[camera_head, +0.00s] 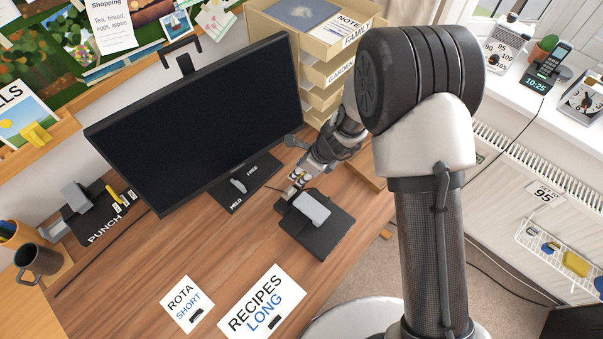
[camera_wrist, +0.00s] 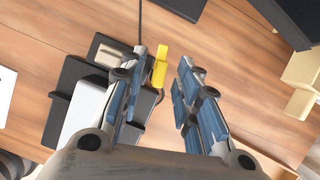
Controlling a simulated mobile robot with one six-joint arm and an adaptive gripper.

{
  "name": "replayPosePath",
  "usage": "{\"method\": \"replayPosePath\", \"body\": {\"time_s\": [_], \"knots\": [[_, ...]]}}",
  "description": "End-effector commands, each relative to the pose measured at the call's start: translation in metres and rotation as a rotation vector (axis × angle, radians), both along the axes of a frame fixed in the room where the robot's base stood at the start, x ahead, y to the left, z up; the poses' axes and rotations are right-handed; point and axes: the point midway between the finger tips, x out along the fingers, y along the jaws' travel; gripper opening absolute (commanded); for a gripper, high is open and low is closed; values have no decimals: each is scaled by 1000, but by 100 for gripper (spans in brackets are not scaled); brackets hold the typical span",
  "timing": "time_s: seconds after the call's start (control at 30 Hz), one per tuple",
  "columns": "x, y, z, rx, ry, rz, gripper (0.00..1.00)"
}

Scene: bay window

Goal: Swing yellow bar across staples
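A black device (camera_head: 320,238) with a light grey block (camera_head: 312,207) on top lies on the desk, right of the monitor foot. In the wrist view, the yellow bar (camera_wrist: 159,68) projects upright from the device's edge. My gripper (camera_head: 295,187) is low over the far-left end of the device. In the wrist view, my gripper (camera_wrist: 168,66) is open, with the yellow bar between its fingers, closer to the left finger. Whether that finger touches the bar is unclear. I cannot make out any staples, and the bar is hardly visible in the head view.
The monitor (camera_head: 205,120) stands left of my arm, with a small grey lever (camera_head: 238,185) on its foot. Paper drawers (camera_head: 330,50) stand behind. A punch (camera_head: 78,195) sits at far left. Cards (camera_head: 262,302) lie in front; the desk between is clear.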

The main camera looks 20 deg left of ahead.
Motion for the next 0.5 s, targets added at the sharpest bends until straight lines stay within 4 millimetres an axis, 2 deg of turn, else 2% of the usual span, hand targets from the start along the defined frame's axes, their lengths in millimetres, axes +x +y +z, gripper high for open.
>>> {"method": "replayPosePath", "body": {"time_s": [0.37,0.5], "knots": [[0,2,-5,0,0,0,30],[0,2,-5,0,0,0,21]]}}
